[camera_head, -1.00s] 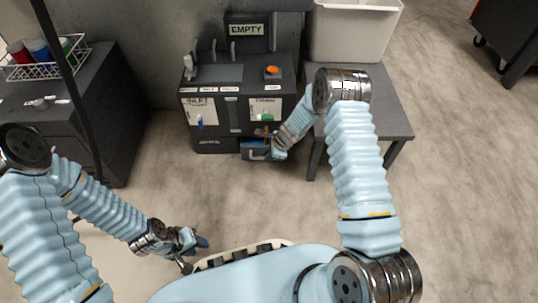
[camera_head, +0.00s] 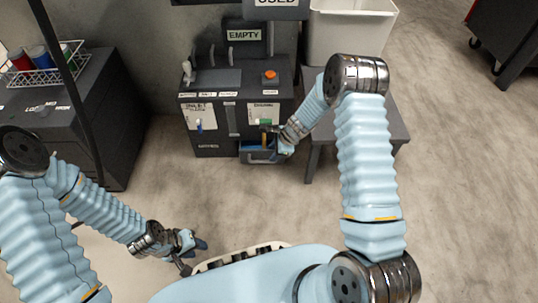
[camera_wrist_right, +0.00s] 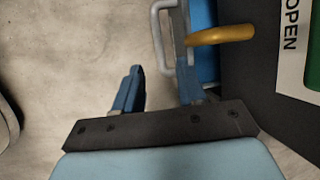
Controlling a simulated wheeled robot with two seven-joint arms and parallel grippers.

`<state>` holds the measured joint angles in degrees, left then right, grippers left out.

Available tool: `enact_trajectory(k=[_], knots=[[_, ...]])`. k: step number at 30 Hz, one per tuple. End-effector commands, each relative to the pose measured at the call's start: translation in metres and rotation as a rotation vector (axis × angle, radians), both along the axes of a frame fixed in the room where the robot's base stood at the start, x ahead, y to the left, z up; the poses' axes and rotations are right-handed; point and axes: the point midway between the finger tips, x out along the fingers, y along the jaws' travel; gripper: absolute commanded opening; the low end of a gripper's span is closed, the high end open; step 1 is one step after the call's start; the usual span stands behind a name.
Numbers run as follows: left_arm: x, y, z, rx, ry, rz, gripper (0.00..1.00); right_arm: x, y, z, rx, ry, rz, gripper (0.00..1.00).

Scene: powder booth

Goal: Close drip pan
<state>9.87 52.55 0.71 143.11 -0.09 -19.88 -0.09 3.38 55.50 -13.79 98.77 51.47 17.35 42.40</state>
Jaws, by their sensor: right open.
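The drip pan (camera_head: 259,157) is a grey tray with a blue inside, sticking out of the lower right front of a dark cabinet (camera_head: 215,143). In the right wrist view its blue inside (camera_wrist_right: 204,60) and grey bar handle (camera_wrist_right: 155,42) show beside the cabinet. A yellow-orange curved piece (camera_wrist_right: 222,34) reaches over the pan. My right gripper (camera_wrist_right: 158,92) is open and empty at the pan's right side, with the handle ahead between its fingers; I cannot tell if it touches. My left gripper (camera_head: 196,245) is low, away from the cabinet; its finger gap is unclear.
A dark side table (camera_head: 362,132) with a white bin (camera_head: 349,35) stands right of the cabinet. A dark unit (camera_head: 70,125) with a wire basket (camera_head: 42,68) of colored containers stands at the left. The floor in front is clear.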

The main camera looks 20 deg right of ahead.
Motion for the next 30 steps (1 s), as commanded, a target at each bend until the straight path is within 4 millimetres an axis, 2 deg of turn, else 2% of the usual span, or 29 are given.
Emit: enact_trajectory(k=[1, 3, 7, 11, 23, 30], knots=[[0.000, 0.000, 0.007, 0.000, 0.001, 0.000, 0.38, -0.002, -0.004, 0.016, -0.001, -0.003, -0.001, 0.40], [0.000, 0.000, 0.011, 0.000, 0.002, -0.002, 0.38, -0.007, -0.009, 0.031, -0.001, -0.002, 0.000, 0.40], [-0.001, 0.000, 0.016, -0.001, 0.003, -0.002, 0.38, -0.014, -0.017, 0.051, 0.000, -0.001, -0.002, 0.40], [-0.001, 0.000, 0.019, -0.001, 0.004, -0.003, 0.38, -0.018, -0.022, 0.062, 0.000, 0.000, 0.000, 0.40], [-0.001, 0.000, 0.019, -0.001, 0.004, -0.003, 0.38, -0.019, -0.023, 0.065, 0.000, 0.001, 0.000, 0.40], [-0.001, 0.000, 0.018, -0.001, 0.004, -0.003, 0.38, -0.023, -0.024, 0.059, 0.003, 0.004, 0.017, 0.40]])
